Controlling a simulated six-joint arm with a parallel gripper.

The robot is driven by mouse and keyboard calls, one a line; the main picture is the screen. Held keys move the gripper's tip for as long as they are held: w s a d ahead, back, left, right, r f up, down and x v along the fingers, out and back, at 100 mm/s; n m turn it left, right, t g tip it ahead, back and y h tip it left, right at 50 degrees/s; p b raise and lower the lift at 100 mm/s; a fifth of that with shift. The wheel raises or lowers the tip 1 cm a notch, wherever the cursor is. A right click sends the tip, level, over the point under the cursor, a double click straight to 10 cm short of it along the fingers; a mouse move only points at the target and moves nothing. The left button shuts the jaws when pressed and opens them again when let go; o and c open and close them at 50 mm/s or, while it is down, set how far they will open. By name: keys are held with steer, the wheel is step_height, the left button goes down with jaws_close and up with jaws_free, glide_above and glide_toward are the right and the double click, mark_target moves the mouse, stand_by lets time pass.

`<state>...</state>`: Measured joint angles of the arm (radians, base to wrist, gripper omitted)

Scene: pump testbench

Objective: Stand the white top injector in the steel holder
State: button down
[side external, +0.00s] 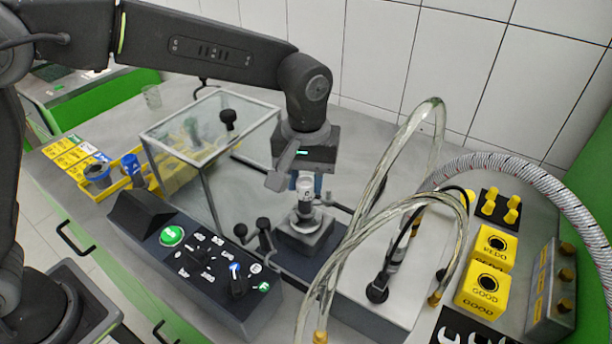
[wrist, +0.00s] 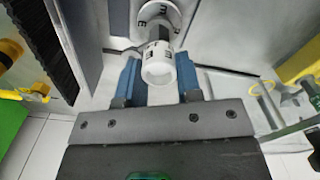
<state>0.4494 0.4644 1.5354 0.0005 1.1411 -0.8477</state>
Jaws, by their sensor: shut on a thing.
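The white top injector (side external: 305,187) is upright between the blue fingers of my gripper (side external: 311,184), directly above the steel holder (side external: 306,240). My gripper is shut on it. In the wrist view the injector (wrist: 158,66) shows its round white open end between the two blue fingers of my gripper (wrist: 159,80), with a dark stem and a white marked ring beyond it. The holder is a grey block with a round part on top. I cannot tell whether the injector's lower end touches the holder or is inside it.
A clear-walled box (side external: 212,125) stands at left, behind a control panel (side external: 195,262) with a green button. Clear hoses (side external: 375,195) arch close at right. Yellow GOOD (side external: 484,292) and REDO (side external: 493,248) blocks stand further right. Black-knobbed levers (side external: 263,238) stand just left of the holder.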

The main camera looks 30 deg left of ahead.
steer(key=shift+f, duration=0.4)
stand_by(0.3)
steer(key=c, duration=0.7)
jaws_free()
steer(key=shift+r, duration=3.5)
steer(key=s+a+r+m+t, duration=0.3)
steer(key=s+a+r+t, duration=0.15)
steer(key=s+a, duration=1)
steer(key=shift+m+t, duration=0.55)
steer(key=shift+m, duration=0.25)
steer(key=s+a+f, duration=0.1)
steer(key=s+a, duration=0.1)
steer(key=s+a+f, duration=0.2)
steer(key=s+a, duration=0.1)
steer(key=shift+s+a, duration=0.3)
